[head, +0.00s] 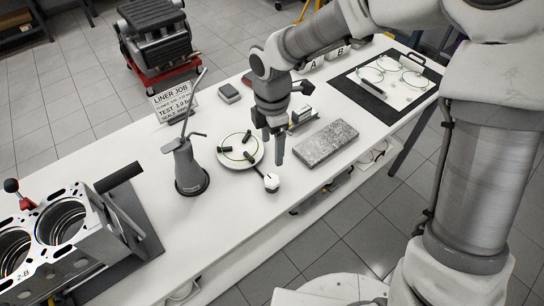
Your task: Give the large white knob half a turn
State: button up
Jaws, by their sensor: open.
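A white knob (271,183) stands near the front edge of the white workbench, on what looks like a thin dark stem. It is small in the picture, so its pointer or marking cannot be told. My gripper (273,150) points down above the bench, just behind the knob in the picture. Its fingers are apart with nothing seen between them. The fingers look clear of the knob, though the exact height gap cannot be told.
A round white dish (228,160) with dark pieces sits left of my gripper. A grey conical tool with a lever (190,172) stands further left. A grey stone block (325,142) lies right. An engine block (60,235) fills the left end.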

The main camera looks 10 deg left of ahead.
notch_tip(320, 180, up, 4)
dwell(0.6)
